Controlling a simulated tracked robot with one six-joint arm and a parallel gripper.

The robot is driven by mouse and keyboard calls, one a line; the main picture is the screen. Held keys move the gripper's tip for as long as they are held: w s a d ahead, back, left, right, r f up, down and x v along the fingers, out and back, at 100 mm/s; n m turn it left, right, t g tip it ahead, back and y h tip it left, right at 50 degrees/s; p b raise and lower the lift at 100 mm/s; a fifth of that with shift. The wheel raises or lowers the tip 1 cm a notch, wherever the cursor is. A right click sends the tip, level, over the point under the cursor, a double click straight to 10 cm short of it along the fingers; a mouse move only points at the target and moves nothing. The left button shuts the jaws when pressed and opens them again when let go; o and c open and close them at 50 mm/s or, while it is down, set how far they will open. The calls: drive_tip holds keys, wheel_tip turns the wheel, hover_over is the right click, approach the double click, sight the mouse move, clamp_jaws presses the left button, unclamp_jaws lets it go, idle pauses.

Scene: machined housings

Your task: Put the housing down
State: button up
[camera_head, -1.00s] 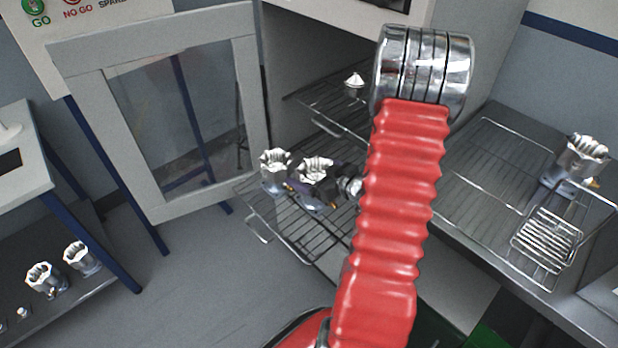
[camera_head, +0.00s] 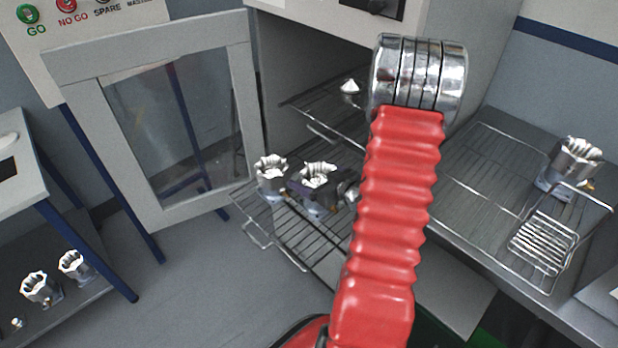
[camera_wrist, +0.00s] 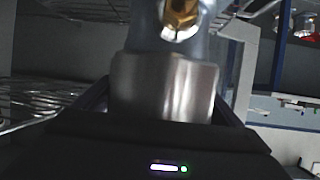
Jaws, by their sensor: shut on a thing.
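A silver housing with a scalloped rim (camera_head: 318,173) is in my gripper (camera_head: 310,190), over the lower wire rack (camera_head: 290,245) that sticks out of the open cabinet. In the wrist view the metal body of the housing (camera_wrist: 165,88) stands between the jaws, with a brass fitting (camera_wrist: 182,14) above. My gripper is shut on it. The housing looks upright. I cannot tell whether its base touches the rack. A second similar housing (camera_head: 271,178) stands on the rack just to its left. My red arm hides part of the rack's right side.
The cabinet door (camera_head: 160,130) stands open on the left. An upper rack (camera_head: 325,112) holds a small silver cone (camera_head: 349,87). Another housing (camera_head: 572,165) stands on the right-hand bench beside a wire basket (camera_head: 545,245). Several parts sit on the left shelf (camera_head: 90,290). The rack front is bare.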

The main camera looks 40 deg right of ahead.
drive_tip(key=shift+d+m+h, duration=0.4)
drive_tip(key=shift+d, duration=0.25)
drive_tip(key=shift+w+d+r+m+h, duration=0.2)
drive_tip(key=shift+d+m+h, duration=0.1)
drive_tip(key=shift+d+h, duration=0.1)
drive_tip(key=w+a+r+m+h, duration=0.1)
drive_tip(key=w+a+r, duration=0.5)
drive_tip(key=w+a, duration=0.5)
drive_tip(key=w+a+r+n+y, duration=0.1)
drive_tip(key=w+a+r, duration=0.1)
drive_tip(key=a, duration=1)
drive_tip(key=w+a+r+n+y, duration=0.1)
drive_tip(key=a+r, duration=0.3)
drive_tip(key=a, duration=0.8)
drive_tip(key=shift+w+n+y, duration=0.4)
drive_tip(key=shift+n+y, duration=0.2)
drive_tip(key=shift+y, duration=0.2)
drive_tip(key=shift+a, duration=0.1)
drive_tip(key=shift+s, duration=0.1)
